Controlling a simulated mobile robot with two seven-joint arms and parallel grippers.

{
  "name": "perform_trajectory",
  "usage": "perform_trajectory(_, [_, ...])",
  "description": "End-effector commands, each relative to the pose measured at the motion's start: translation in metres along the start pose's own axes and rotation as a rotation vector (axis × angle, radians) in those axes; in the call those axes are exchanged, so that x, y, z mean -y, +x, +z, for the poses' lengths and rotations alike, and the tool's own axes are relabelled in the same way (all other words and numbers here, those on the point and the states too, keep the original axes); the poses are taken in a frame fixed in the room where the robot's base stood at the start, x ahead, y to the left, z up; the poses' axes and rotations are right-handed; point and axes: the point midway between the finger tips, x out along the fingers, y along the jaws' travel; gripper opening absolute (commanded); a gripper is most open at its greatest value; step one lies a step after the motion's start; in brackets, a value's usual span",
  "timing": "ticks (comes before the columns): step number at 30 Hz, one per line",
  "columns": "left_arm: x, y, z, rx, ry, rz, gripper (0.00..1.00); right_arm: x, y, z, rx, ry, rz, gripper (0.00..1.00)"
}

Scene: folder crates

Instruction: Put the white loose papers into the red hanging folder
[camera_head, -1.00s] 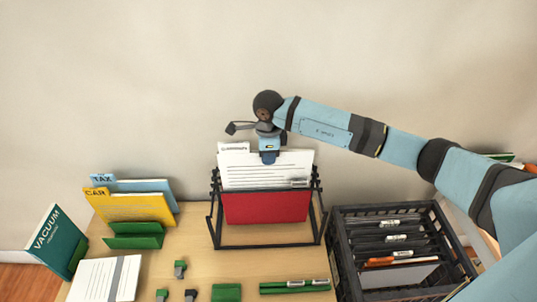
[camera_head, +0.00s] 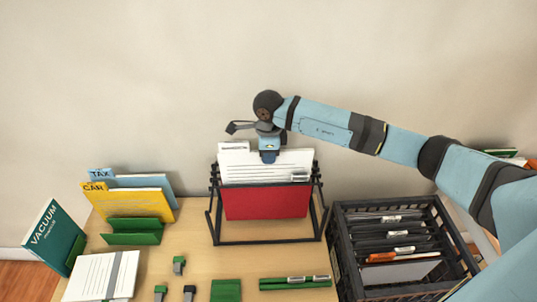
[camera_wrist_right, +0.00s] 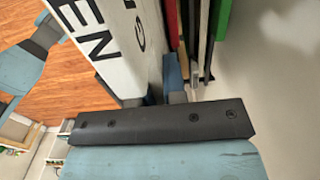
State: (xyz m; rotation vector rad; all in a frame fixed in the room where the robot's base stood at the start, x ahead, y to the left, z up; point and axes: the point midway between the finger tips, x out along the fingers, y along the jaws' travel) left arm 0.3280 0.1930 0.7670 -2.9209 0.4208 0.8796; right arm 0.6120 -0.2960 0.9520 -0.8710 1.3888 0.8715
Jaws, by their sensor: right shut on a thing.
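The white loose papers (camera_head: 262,167) stand upright at the red hanging folder (camera_head: 266,202), with their lower part hidden behind its red front. The folder hangs in a black wire frame (camera_head: 213,226) on the table. My right gripper (camera_head: 268,156) is above the frame, shut on the top edge of the white papers. In the right wrist view, my right gripper (camera_wrist_right: 172,92) shows its fingertips at a white sheet (camera_wrist_right: 125,45) with large black letters. Red, black and green edges stand beside it. My left gripper is not in view.
A black crate (camera_head: 345,262) with several files stands right of the frame. Blue TAX and yellow CAR folders (camera_head: 134,203) stand in a green holder at left, near a dark green VACUUM book (camera_head: 55,240). Small green and grey items (camera_head: 226,290) and a white pad (camera_head: 98,277) lie in front.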

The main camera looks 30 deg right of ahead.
Motion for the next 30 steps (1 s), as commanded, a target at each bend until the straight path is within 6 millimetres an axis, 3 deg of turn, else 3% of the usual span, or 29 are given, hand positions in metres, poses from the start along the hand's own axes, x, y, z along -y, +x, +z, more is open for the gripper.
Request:
perform_trajectory(16, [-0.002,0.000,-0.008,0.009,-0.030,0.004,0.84,0.000,0.007,0.000,0.000,0.000,0.000,0.00])
perform_trajectory(30, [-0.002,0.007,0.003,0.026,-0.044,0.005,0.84,0.000,0.023,0.000,0.000,0.000,0.000,0.00])
